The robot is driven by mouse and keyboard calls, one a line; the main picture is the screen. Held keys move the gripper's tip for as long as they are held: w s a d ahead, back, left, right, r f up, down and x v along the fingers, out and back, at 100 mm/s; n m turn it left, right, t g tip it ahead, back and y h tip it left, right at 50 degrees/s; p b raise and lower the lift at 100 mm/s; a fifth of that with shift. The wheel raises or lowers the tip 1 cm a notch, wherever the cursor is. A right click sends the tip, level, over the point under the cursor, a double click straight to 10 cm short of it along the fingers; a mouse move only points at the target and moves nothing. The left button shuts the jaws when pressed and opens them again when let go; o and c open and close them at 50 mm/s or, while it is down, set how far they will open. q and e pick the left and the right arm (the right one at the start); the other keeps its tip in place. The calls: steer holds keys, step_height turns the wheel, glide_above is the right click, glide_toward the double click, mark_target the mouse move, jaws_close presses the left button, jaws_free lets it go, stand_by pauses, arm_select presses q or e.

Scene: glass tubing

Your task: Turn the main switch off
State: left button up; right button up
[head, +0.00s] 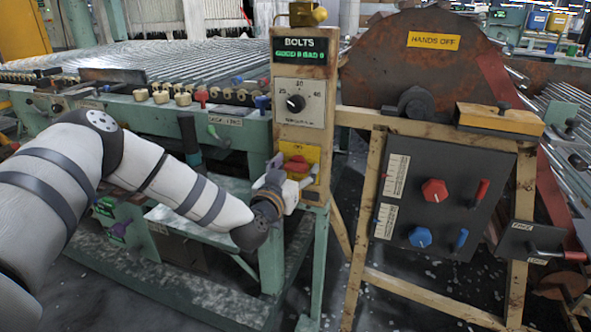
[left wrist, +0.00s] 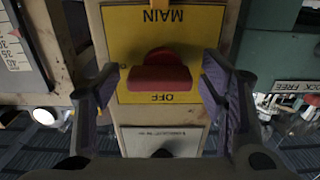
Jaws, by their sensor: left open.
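The main switch is a red rotary handle (left wrist: 160,80) on a yellow plate (left wrist: 112,22) marked MAIN and OFF, whose lettering is upside down in the left wrist view. The handle's bar lies horizontal there. In the head view the red handle (head: 296,164) and yellow plate (head: 312,153) are on the wooden post below the dial, partly covered by my gripper. My left gripper (left wrist: 160,77) is open, with one finger on each side of the handle and a visible gap on both sides. It also shows in the head view (head: 279,172). My right gripper is not in view.
Above the switch are a black dial (head: 296,103) and a BOLTS display (head: 301,57). To the right, a dark panel (head: 452,165) carries a red knob (head: 434,190), a blue knob (head: 420,237) and levers. A rusty HANDS OFF wheel (head: 385,62) stands behind.

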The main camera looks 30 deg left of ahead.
arm_select(q)
steer(key=c, duration=1.2)
steer(key=shift+o, duration=0.2)
steer(key=shift+n, duration=0.3)
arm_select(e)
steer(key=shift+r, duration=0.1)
arm_select(q)
steer(key=n, duration=0.4)
steer(key=shift+r, duration=0.1)
steer(key=n, duration=0.4)
steer(key=shift+n, duration=0.3)
steer(key=n, duration=0.4)
steer(key=shift+a, duration=0.1)
steer(key=shift+n+b, duration=0.65)
steer(key=shift+n, duration=1.55)
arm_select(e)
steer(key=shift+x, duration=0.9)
arm_select(q)
steer(key=shift+n, duration=0.3)
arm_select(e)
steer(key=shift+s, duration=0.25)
